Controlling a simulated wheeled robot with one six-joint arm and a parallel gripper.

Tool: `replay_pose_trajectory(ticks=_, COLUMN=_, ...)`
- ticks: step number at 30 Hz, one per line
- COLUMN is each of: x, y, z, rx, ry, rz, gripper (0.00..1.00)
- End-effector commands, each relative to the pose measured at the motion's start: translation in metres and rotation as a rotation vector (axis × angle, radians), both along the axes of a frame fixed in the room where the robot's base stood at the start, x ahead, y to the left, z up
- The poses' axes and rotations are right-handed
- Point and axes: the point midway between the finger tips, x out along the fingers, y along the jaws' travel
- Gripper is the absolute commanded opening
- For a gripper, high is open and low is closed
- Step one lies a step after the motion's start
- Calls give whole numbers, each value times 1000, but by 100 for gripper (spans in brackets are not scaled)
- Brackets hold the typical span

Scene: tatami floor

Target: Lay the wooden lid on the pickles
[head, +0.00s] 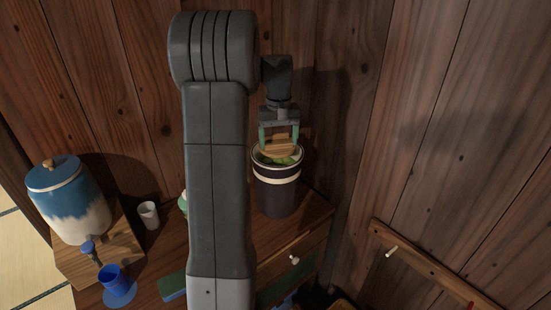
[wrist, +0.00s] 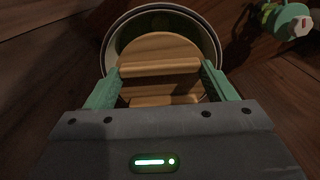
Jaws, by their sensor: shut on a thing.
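My gripper (head: 279,136) is shut on the bar handle of the round wooden lid (head: 280,149). The lid is at the mouth of a dark crock (head: 277,195) with a cream band and a pale rim. Green pickles (head: 284,160) show inside the crock, below the lid's near edge in the head view. In the wrist view, the handle lies between the two green fingers (wrist: 160,68), and the lid (wrist: 158,47) sits within the ring of the crock's rim (wrist: 215,50). I cannot tell whether the lid touches the pickles.
A blue and cream dispenser (head: 82,207) stands on a wooden stand at left. A white cup (head: 149,215), a blue cup (head: 112,278) and a green block (head: 172,287) are on the cabinet. A mint-coloured pot (wrist: 292,20) stands near the crock. A wooden wall is close behind.

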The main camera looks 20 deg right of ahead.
Motion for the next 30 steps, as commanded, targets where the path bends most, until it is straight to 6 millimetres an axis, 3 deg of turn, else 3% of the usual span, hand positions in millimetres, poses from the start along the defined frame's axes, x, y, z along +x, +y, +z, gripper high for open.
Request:
replay_pose_trajectory(ticks=3, x=-1, y=0, z=-22, rx=2, ry=5, rz=0, gripper=55)
replay_pose_trajectory(ticks=15, x=0, y=0, z=-70, rx=1, ry=3, rz=0, gripper=55)
replay_pose_trajectory(ticks=28, x=0, y=0, z=-79, rx=0, ry=0, rz=0, gripper=55)
replay_pose_trajectory(ticks=29, x=0, y=0, z=-79, rx=0, ry=0, rz=0, gripper=81)
replay_pose_trajectory(ticks=30, x=0, y=0, z=-78, rx=0, ry=0, rz=0, gripper=86)
